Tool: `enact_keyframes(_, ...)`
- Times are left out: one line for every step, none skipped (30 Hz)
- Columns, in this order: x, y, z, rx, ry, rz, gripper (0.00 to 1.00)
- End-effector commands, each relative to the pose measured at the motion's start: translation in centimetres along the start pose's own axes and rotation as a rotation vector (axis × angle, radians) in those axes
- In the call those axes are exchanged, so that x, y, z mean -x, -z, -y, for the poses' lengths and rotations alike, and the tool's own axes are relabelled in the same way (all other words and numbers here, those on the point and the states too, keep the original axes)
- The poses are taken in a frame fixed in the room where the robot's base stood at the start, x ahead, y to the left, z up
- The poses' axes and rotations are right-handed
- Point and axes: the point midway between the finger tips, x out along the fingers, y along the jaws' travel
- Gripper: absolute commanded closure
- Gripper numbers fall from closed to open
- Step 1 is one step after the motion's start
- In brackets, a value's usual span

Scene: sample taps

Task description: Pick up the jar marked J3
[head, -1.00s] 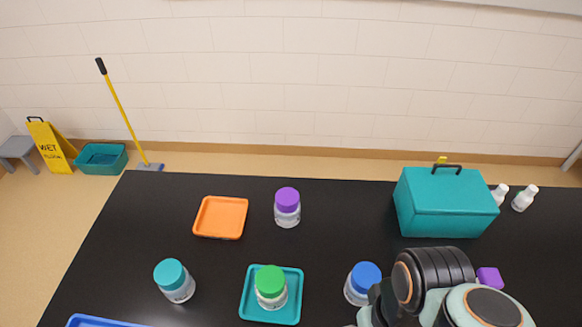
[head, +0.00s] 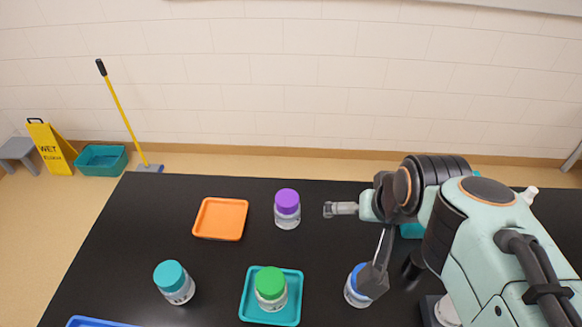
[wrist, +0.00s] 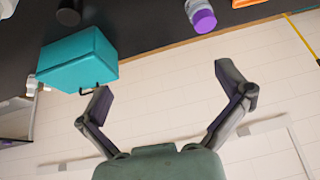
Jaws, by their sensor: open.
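Several jars with coloured lids stand on the black table; I cannot read any markings, so I cannot tell which is J3. The purple-lidded jar (head: 287,209) stands at the back, and the wrist view shows it at the top (wrist: 201,16). The green-lidded jar (head: 270,289) stands in a teal tray (head: 297,313). The teal-lidded jar (head: 175,282) is at the left. The blue-lidded jar (head: 354,291) is partly hidden behind a finger of mine. My gripper (wrist: 167,85) is open and empty, with its fingers wide apart.
An orange tray (head: 220,219) lies empty left of the purple-lidded jar. A teal box (wrist: 77,60) with a handle stands at the right, mostly hidden by my arm in the head view. A dark round object (wrist: 68,14) is near it. A blue tray edge (head: 88,322) shows front left.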

Motion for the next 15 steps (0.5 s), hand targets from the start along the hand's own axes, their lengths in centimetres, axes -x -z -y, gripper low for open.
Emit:
enact_keyframes(-1.0, 2.7, 0.3, -0.002, -0.001, -0.036, 0.00)
enact_keyframes(-1.6, 4.2, 0.6, -0.002, 0.000, -0.060, 0.00)
enact_keyframes(-2.6, 6.2, 1.0, -0.002, 0.001, -0.088, 0.00)
enact_keyframes(-3.5, 7.7, 1.3, -0.002, 0.001, -0.107, 0.00)
enact_keyframes(-4.5, 9.0, 1.7, 0.000, 0.003, -0.123, 0.00)
enact_keyframes(-6.1, 10.7, 2.3, 0.004, 0.005, -0.140, 0.00)
enact_keyframes(-7.5, 11.9, 2.9, 0.009, 0.007, -0.150, 0.00)
enact_keyframes(-9.0, 12.9, 3.5, 0.015, 0.009, -0.156, 0.00)
enact_keyframes(-11.3, 13.9, 4.4, 0.026, 0.012, -0.158, 0.00)
enact_keyframes(-13.1, 14.4, 5.1, 0.034, 0.014, -0.156, 0.00)
enact_keyframes(-14.9, 14.7, 5.8, 0.044, 0.015, -0.150, 0.00)
enact_keyframes(-17.4, 14.7, 6.7, 0.057, 0.016, -0.132, 0.00)
enact_keyframes(-19.1, 14.4, 7.4, 0.069, 0.018, -0.116, 0.00)
enact_keyframes(-20.8, 13.9, 8.0, 0.080, 0.018, -0.095, 0.00)
enact_keyframes(-22.9, 12.9, 8.7, 0.096, 0.017, -0.060, 0.00)
